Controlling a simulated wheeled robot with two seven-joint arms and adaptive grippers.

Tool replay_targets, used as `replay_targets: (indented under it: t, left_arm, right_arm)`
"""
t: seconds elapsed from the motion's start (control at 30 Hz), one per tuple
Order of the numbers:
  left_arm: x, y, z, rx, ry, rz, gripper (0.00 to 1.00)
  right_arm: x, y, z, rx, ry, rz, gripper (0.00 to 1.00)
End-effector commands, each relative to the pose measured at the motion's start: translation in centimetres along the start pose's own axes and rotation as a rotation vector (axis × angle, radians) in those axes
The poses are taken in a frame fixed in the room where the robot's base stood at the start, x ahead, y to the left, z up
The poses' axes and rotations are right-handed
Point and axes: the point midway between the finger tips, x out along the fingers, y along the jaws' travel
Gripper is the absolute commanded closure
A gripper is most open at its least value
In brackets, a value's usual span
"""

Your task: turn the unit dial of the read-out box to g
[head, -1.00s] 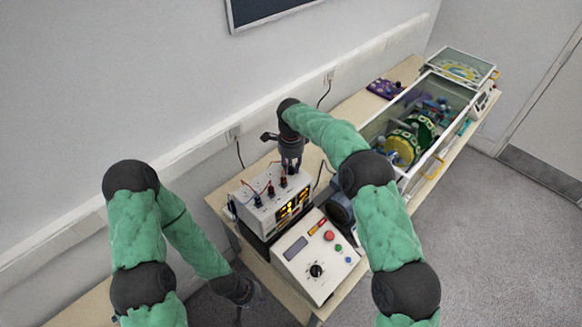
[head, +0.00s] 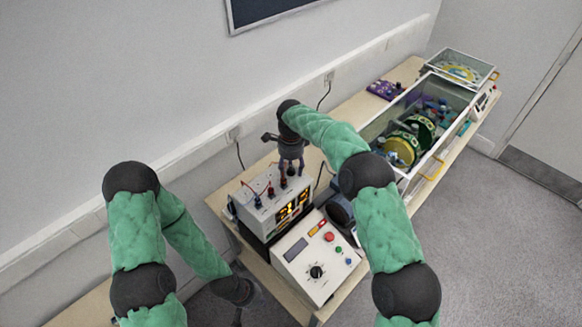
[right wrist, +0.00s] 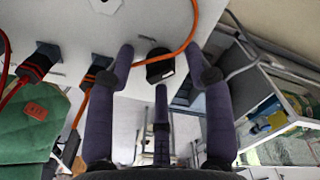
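The read-out box (head: 270,212) is white, with lit yellow digits on its front and red and black connectors on top. In the right wrist view, a black dial (right wrist: 160,67) stands on its white panel, next to an orange cable. I cannot read any unit mark around it. My right gripper (head: 291,170) is over the box top, pointing down. Its purple fingers, also in the right wrist view (right wrist: 157,72), are spread around the dial with visible gaps and hold nothing. My left gripper (head: 248,298) hangs low at the left, beside the bench; its fingers are unclear.
A white control box (head: 300,258) with a black knob and red button stands in front of the read-out box. A clear-walled case (head: 437,165) with green and yellow drums lies along the bench to the right. The wall is close behind.

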Motion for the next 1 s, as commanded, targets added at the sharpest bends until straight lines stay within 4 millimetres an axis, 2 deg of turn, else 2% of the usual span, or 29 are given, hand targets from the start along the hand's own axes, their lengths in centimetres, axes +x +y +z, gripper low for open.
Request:
replay_targets:
  t: [0.17, 0.27, 0.7, 0.83, 1.0]
  left_arm:
    - [0.0, 0.0, 0.0, 0.0, 0.0, 0.0, 1.0]
    - [0.0, 0.0, 0.0, 0.0, 0.0, 0.0, 1.0]
    - [0.0, 0.0, 0.0, 0.0, 0.0, 0.0, 1.0]
    - [0.0, 0.0, 0.0, 0.0, 0.0, 0.0, 1.0]
    - [0.0, 0.0, 0.0, 0.0, 0.0, 0.0, 1.0]
  right_arm:
    - [-0.5, -0.1, 0.0, 0.0, -0.001, -0.003, 0.48]
    - [-1.5, -0.2, 0.0, 0.0, -0.001, -0.006, 0.48]
    - [-9.6, -0.1, 0.0, 0.0, -0.001, -0.003, 0.48]
    - [-11.0, -0.1, 0.1, 0.0, -0.001, -0.001, 0.48]
    - [-11.9, 0.0, 0.0, 0.0, 0.0, 0.001, 0.48]
